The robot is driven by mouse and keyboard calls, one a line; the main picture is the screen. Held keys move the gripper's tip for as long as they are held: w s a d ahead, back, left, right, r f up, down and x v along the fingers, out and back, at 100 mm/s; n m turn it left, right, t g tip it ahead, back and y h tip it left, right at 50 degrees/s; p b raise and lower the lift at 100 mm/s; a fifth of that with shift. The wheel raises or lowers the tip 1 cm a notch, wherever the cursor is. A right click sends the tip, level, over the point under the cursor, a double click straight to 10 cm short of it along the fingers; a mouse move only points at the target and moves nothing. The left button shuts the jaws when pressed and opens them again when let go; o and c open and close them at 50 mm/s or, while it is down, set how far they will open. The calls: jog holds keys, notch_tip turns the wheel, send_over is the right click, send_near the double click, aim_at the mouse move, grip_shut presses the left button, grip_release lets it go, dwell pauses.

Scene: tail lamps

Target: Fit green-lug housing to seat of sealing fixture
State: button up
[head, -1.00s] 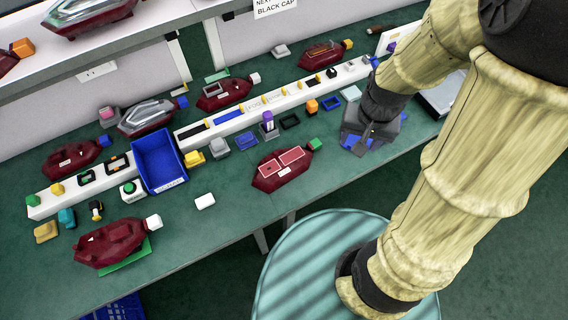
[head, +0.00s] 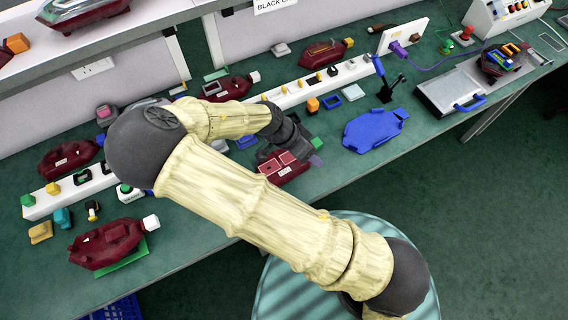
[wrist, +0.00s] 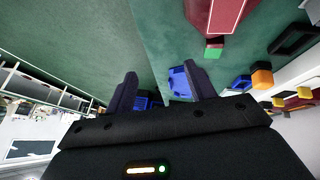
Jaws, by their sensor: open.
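The dark red housing with two pink-red panels on top (head: 291,172) lies on the green bench, partly hidden by my arm and gripper. Its green lug (head: 318,143) points up and right. In the wrist view the housing (wrist: 215,14) is at the top, with its green lug (wrist: 214,47) toward my gripper. A flat blue plate-like fixture, which looks like the sealing fixture (head: 374,130), lies to the right, its top empty. My gripper (wrist: 160,69) is open and empty, its fingers apart. In the head view it (head: 314,160) hangs by the housing's lug end.
A white rail (head: 310,88) with coloured parts runs behind the housing. Another red housing (head: 108,245) rests at the front left. Bench between housing and fixture is clear.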

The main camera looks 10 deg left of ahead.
jog(key=w+a+r+m+t, duration=0.1)
jog(key=a+t, duration=0.3)
jog(key=a, duration=0.4)
jog(key=shift+w+r+h, duration=0.2)
jog(key=shift+w+h, duration=0.05)
jog(key=shift+h, duration=0.15)
jog(key=shift+f, duration=0.1)
jog(key=p, duration=0.1)
send_near(313, 143)
jog(key=d+f, duration=0.2)
jog(key=f, duration=0.1)
jog(key=shift+w+d, duration=0.2)
jog(key=shift+w, duration=0.1)
jog(key=p+x, duration=0.1)
jog(key=x, duration=0.1)
jog(key=p+x, duration=0.1)
jog(key=x, duration=0.2)
jog(key=shift+w+a+r, duration=0.1)
jog(key=shift+w+r, duration=0.1)
jog(key=shift+w, duration=0.2)
jog(key=shift+f, duration=0.15)
